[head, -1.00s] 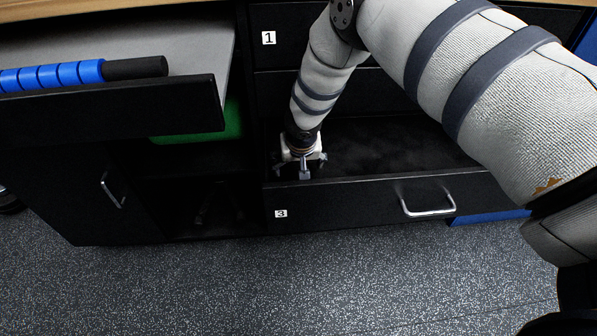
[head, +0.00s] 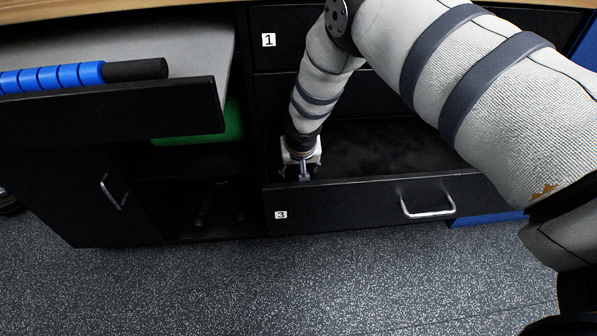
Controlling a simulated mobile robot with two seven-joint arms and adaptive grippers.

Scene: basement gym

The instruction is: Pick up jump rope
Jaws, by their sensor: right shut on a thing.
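My right gripper (head: 303,172) reaches down into the open drawer marked 3 (head: 345,205), at its left end just behind the front panel. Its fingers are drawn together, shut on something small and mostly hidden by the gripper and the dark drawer. It is most likely the jump rope, but no rope or handle can be made out clearly. The visible drawer floor to the right of the gripper looks bare and black. My left gripper is not in view.
A blue segmented stick with a black handle (head: 135,70) lies in an open upper drawer (head: 120,112) at the left. Something green (head: 205,130) is below it. Speckled floor in front is clear.

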